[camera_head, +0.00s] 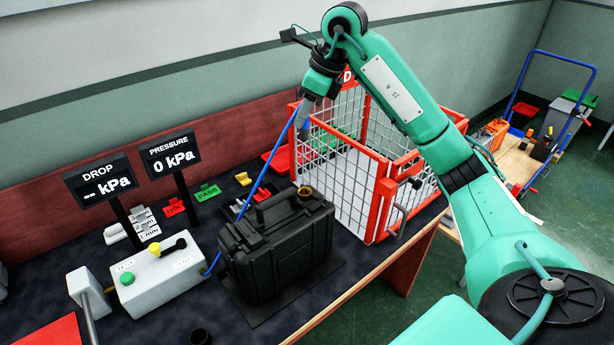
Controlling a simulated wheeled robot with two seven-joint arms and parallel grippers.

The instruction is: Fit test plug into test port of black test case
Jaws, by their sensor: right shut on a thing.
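The black test case (282,255) stands upright on a dark mat on the table, with its handle on top. A round brass-coloured port (305,192) is on the case's top right; I take it as the test port. My right gripper (306,108) is high above and behind the case, shut on the test plug (304,132), which points down. The plug is small here and partly hidden by the fingers. A blue hose (257,182) runs from the plug down behind the case to the control box. The plug is well apart from the port. My left gripper is not in view.
A white control box (155,275) with green, yellow and black knobs sits left of the case. Two displays (100,180) stand behind it. A red-framed mesh cage (345,185) stands close on the right.

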